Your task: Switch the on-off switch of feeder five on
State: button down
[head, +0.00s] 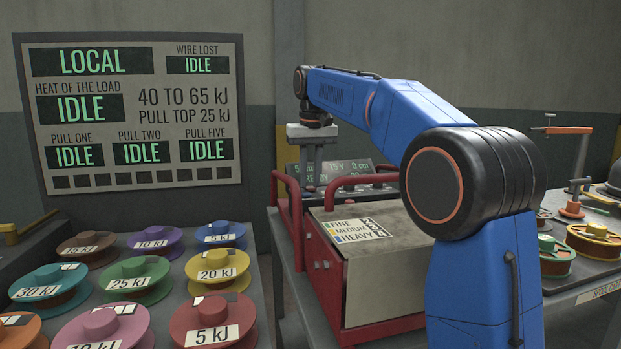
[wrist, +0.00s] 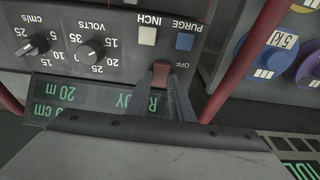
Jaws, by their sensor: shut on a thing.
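The on-off switch (wrist: 161,72) is a small reddish-brown rocker on the dark feeder panel, with the word OFF beside it, upside down in the wrist view. My gripper (wrist: 164,86) has its two grey fingers on either side of the switch and is shut on it. In the head view the feeder (head: 385,255) is a grey box in a red frame. My blue arm reaches over it. The fingertips and the switch are too small or hidden there. No feeder number is readable.
A purge button (wrist: 184,42) and an inch button (wrist: 148,36) sit close to the switch, with the volts knob (wrist: 91,49) farther left. The green-lettered display (wrist: 90,97) includes READY. Red rails (head: 362,183) flank the panel. A status board (head: 130,115) shows PULL FIVE IDLE.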

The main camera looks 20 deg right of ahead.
aim_at(311, 188)
jog(key=c, duration=1.6)
grip_release()
jog(key=shift+o, duration=0.2)
jog(key=shift+r, duration=0.1)
notch_tip(311, 188, up, 7)
jog(key=s, duration=0.1)
jog(key=shift+r, duration=0.1)
